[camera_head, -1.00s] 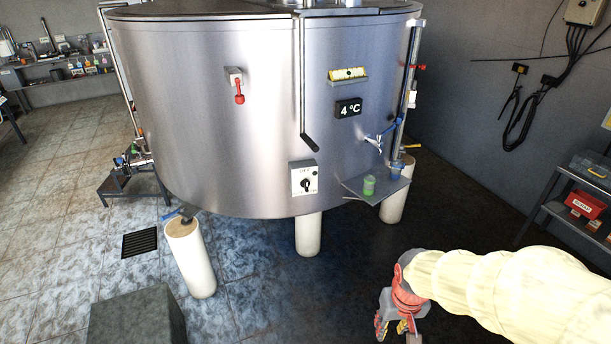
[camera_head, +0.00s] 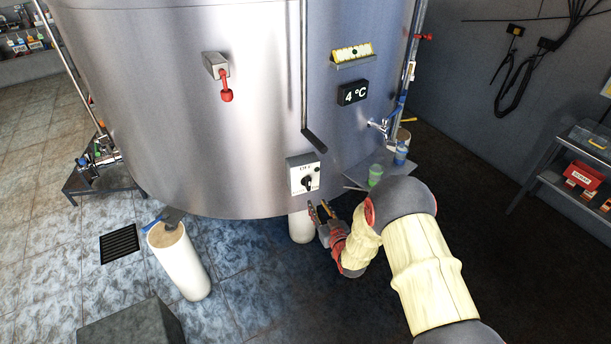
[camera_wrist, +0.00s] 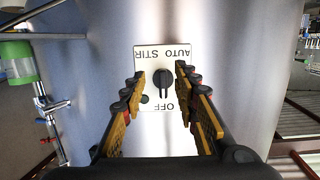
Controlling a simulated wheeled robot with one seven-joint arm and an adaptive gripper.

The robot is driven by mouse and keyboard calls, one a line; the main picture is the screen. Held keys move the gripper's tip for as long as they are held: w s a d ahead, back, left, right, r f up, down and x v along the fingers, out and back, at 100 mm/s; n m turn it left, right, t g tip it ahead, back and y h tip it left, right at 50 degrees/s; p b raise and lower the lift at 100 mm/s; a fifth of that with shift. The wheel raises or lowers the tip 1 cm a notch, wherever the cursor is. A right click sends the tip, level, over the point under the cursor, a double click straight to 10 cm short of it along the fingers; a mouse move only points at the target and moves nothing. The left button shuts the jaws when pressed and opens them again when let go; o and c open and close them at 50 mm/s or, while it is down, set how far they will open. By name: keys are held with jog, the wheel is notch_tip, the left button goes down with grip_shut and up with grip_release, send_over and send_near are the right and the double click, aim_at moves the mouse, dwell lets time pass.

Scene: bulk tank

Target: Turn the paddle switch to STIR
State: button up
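The paddle switch (camera_head: 307,183) is a small black knob on a white plate (camera_head: 297,163) low on the steel tank's front. In the wrist view, the black paddle (camera_wrist: 162,84) stands about upright in the picture, in line with the OFF lettering's end of the plate. That view shows the plate upside down, with AUTO and STIR along its top edge and OFF at its bottom. My gripper (camera_head: 318,206) is open and empty just below and in front of the plate. In the wrist view its fingers (camera_wrist: 160,74) frame the paddle left and right, apparently without touching it.
A black handle (camera_head: 314,141) hangs above the switch. A white tank leg (camera_head: 301,229) stands below.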

jog(key=t+y, duration=0.1)
jog(key=t, duration=0.1)
send_near(309, 182)
jog(key=w, duration=0.2)
jog(key=x, duration=0.2)
jog(key=b+x, duration=0.1)
jog(key=x, duration=0.4)
jog(key=shift+w+a, duration=0.15)
jog(key=shift+a, duration=0.25)
jog(key=c, duration=0.4)
jog(key=c, duration=0.3)
grip_shut()
